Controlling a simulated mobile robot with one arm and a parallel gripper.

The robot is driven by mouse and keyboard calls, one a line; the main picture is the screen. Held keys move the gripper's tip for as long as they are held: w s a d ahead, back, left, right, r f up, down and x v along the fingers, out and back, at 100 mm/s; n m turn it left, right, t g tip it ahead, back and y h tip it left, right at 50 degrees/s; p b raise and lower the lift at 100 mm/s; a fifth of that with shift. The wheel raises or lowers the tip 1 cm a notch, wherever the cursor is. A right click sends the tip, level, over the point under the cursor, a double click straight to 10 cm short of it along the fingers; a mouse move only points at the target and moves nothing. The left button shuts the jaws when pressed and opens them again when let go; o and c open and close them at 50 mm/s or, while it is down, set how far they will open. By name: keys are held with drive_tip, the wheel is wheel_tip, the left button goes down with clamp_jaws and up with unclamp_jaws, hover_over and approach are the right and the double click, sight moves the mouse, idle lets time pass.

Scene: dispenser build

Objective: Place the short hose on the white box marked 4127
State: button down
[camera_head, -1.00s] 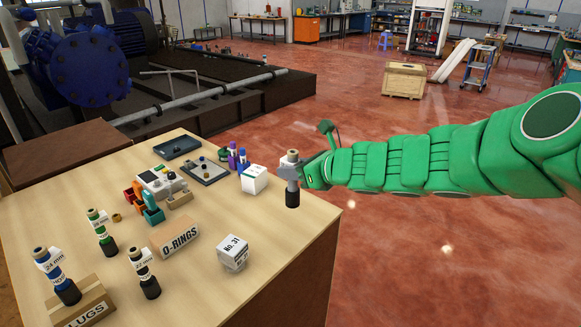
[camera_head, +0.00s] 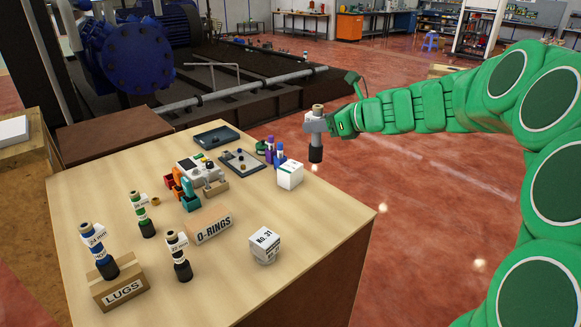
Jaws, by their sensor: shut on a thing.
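My gripper (camera_head: 315,124) is shut on an upright hose (camera_head: 316,153) with a black lower end and a tan top. A second white box, marked No. 31 (camera_head: 265,246), sits nearer the front. I cannot read 4127 on either box. Three similar upright pieces stand at the left: blue-banded (camera_head: 103,256), green-banded (camera_head: 143,220) and white-labelled with a black base (camera_head: 179,262). The gripper's fingers partly hide the held hose.
The wooden table (camera_head: 215,285) holds an O-RINGS box (camera_head: 208,227), a LUGS box (camera_head: 121,291), dark trays (camera_head: 216,137), small coloured bins (camera_head: 186,186) and purple and blue bottles (camera_head: 275,152). Bare tabletop lies around the No. 31 box. A blue pump (camera_head: 135,57) stands behind.

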drive_tip(key=w+a+f+n+g+y, duration=0.1)
drive_tip(key=w+a+f, duration=0.15)
drive_tip(key=w, duration=0.25)
drive_tip(key=w+a+f+n+g, duration=0.1)
drive_tip(key=w+a, duration=0.3)
drive_tip(key=w, duration=0.2)
drive_tip(key=w+f, duration=0.4)
drive_tip(key=f, duration=0.4)
drive_tip(key=shift+w+a+f, duration=0.2)
drive_tip(key=shift+a, duration=0.1)
drive_tip(key=shift+f, duration=0.1)
idle(0.4)
drive_tip(key=c, duration=0.8)
unclamp_jaws()
